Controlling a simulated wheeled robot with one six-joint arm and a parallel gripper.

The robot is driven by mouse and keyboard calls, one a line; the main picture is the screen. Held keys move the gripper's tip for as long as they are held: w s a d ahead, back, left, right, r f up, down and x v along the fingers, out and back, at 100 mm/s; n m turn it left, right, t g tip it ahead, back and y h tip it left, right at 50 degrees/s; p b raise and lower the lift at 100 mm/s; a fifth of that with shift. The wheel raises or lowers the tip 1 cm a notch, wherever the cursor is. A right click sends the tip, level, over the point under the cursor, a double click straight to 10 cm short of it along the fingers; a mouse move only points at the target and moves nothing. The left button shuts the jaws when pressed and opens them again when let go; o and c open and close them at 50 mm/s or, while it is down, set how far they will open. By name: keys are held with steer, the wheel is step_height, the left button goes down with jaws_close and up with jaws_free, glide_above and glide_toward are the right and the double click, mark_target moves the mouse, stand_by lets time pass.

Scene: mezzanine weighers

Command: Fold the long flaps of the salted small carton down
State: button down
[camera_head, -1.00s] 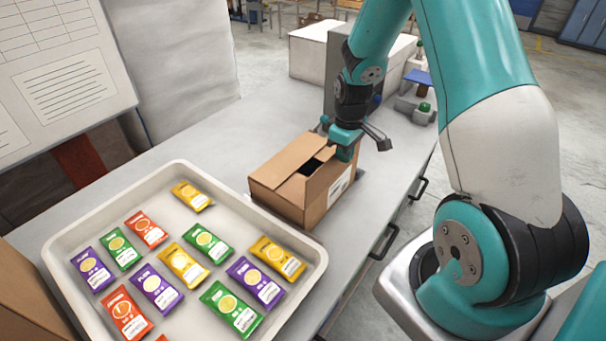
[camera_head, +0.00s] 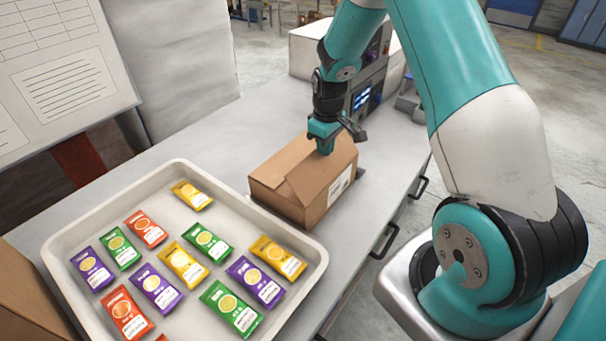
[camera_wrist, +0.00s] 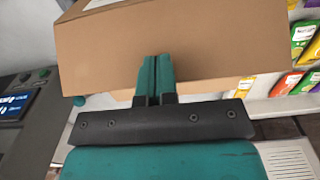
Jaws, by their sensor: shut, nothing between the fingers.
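The small brown carton (camera_head: 279,199) stands on the grey bench, right of the tray. A white label shows on its right side. Its left long flap (camera_head: 277,168) lies low across the top. Its right long flap (camera_head: 315,176) leans inward, and no dark opening shows between them. My gripper (camera_head: 325,150) is shut and empty, its fingertips at the top of the carton towards the far end. I cannot tell whether they touch the flap. In the wrist view, my shut fingers (camera_wrist: 155,76) overlap a broad brown face of the carton (camera_wrist: 215,40). Any word on the label is unreadable.
A pale tray (camera_head: 314,268) of several coloured packets lies left of the carton. A machine with a lit display (camera_head: 362,98) and a white box (camera_head: 305,50) stand behind. The bench's right edge, with handles below, runs close to the carton. Bare bench lies behind the tray.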

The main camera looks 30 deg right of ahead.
mark_target(316, 149)
steer(key=shift+w+a, duration=0.1)
steer(key=shift+w, duration=0.1)
steer(key=shift+w+a+f+b, duration=0.2)
steer(key=shift+w+f+b, duration=0.2)
steer(key=shift+w+f, duration=0.15)
steer(key=shift+w+a+f+b, duration=0.15)
steer(key=shift+w+f+b, duration=0.25)
steer(key=shift+f, duration=0.1)
steer(key=shift+w+f, duration=0.1)
steer(key=shift+w, duration=0.1)
